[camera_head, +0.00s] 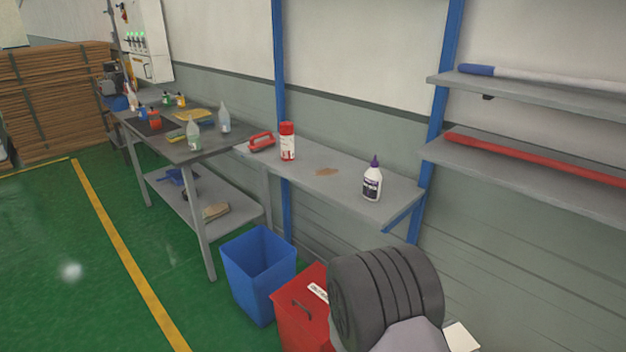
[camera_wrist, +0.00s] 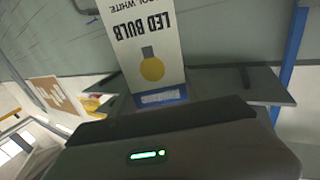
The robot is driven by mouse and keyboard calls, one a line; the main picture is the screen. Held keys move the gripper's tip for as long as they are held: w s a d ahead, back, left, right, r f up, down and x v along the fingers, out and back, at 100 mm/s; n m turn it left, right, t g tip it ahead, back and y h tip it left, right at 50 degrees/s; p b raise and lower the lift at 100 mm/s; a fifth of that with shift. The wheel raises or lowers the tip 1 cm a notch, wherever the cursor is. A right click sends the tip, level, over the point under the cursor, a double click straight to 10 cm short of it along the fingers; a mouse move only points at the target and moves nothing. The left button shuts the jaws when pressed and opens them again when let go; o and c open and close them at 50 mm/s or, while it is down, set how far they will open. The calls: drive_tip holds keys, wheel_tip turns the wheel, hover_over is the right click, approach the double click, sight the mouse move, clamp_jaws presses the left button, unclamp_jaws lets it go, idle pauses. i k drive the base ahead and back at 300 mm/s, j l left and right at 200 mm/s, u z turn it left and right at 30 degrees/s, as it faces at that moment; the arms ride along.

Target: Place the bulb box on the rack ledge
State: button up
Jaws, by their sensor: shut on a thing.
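The bulb box (camera_wrist: 150,55) is a white carton with "LED BULB" print, a yellow bulb picture and a blue band. In the wrist view it appears upside down, rising beyond my gripper (camera_wrist: 165,108). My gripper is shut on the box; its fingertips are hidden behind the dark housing. In the head view my dark arm is at the bottom right, with a small white patch beside it that may be the box. The rack ledge (camera_head: 330,196) is a grey shelf between blue uprights, behind and above my arm. The box is apart from it.
A brown patch (camera_head: 327,172) lies between can and bottle. Below are a blue bin (camera_head: 258,272) and a red box (camera_head: 300,312). Higher shelves (camera_head: 530,95) are at right.

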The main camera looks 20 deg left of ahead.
sight(316, 166)
drive_tip(key=j+z, duration=0.15)
drive_tip(key=j, duration=0.4)
drive_tip(key=j+z, duration=0.15)
drive_tip(key=j, duration=0.45)
drive_tip(key=j+z, duration=0.15)
drive_tip(key=j, duration=0.4)
drive_tip(key=k+j+z, duration=0.15)
drive_tip(key=j, duration=0.4)
drive_tip(key=k+j+z, duration=0.2)
drive_tip(key=j, duration=0.35)
drive_tip(key=i+j, duration=0.05)
drive_tip(key=i, duration=0.05)
